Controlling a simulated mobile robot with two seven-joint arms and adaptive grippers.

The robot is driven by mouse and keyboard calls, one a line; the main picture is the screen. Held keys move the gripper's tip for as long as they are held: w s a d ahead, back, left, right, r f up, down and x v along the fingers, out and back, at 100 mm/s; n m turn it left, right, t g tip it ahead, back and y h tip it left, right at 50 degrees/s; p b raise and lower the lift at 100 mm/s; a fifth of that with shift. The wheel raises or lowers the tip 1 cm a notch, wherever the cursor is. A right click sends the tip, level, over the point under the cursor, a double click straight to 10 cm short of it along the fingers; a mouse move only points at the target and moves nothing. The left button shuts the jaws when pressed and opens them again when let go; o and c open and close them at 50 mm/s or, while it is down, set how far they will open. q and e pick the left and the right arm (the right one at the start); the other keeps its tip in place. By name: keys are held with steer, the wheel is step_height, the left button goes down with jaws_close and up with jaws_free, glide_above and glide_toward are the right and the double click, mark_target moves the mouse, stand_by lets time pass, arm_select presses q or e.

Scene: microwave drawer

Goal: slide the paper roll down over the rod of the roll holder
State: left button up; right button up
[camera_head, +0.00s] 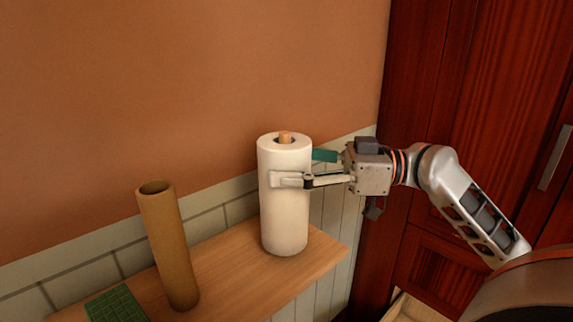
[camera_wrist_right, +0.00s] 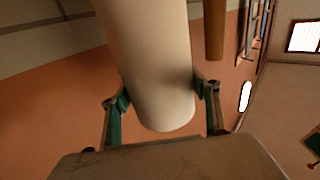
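The white paper roll (camera_head: 284,205) stands upright at the right part of the wooden shelf. The brown tip of the holder's rod (camera_head: 285,137) shows in the hole at the roll's top, so the roll is around the rod. The rest of the holder is hidden. The roll's bottom looks at or very near the shelf; any small gap cannot be told. My right gripper (camera_head: 299,168) reaches in from the right with its fingers on both sides of the roll's upper half. In the right wrist view, the roll (camera_wrist_right: 155,65) sits between both finger pads, which appear to touch it. My left gripper is not in view.
A tall brown hollow tube (camera_head: 168,245) stands on the wooden shelf (camera_head: 235,265) left of the roll. A green gridded block (camera_head: 116,305) lies at the shelf's left. A tiled wall strip runs behind. Dark red cabinets (camera_head: 480,80) are at right.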

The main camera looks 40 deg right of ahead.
steer(key=o, duration=0.4)
steer(key=shift+s+d, duration=0.1)
steer(key=shift+d, duration=0.05)
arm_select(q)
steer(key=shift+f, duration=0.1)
arm_select(e)
steer(key=v, duration=1.1)
steer(key=shift+s+d, duration=0.25)
